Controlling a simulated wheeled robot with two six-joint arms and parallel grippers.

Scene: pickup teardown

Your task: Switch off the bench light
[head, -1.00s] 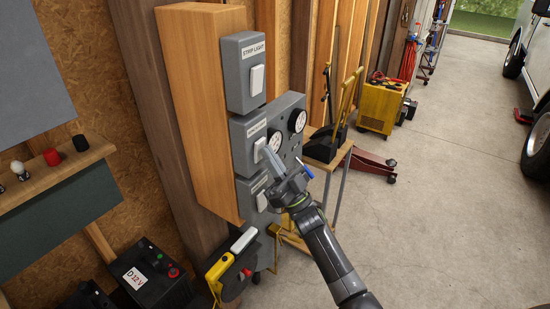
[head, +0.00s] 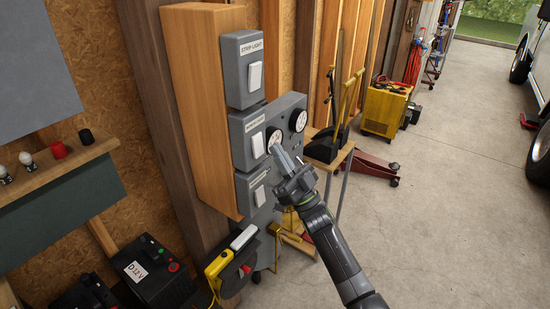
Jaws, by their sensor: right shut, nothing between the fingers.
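Three grey switch boxes sit one above another on a wooden post. The top box (head: 233,83) is labelled STRIP LIGHT and has a white rocker. The middle box (head: 238,150) has a white rocker (head: 258,146); its label is too small to read surely. The bottom box (head: 245,190) has a partly shown rocker (head: 260,195) and an unreadable label. Which way the rockers are tipped is hard to tell. My right gripper (head: 279,153) is shut and empty, just right of the middle rocker and seemingly apart from it. My left gripper is out of view.
A grey panel with gauges (head: 298,121) stands right behind the boxes, close to my right gripper. A yellow and black device (head: 230,263) and a battery (head: 150,272) are below.

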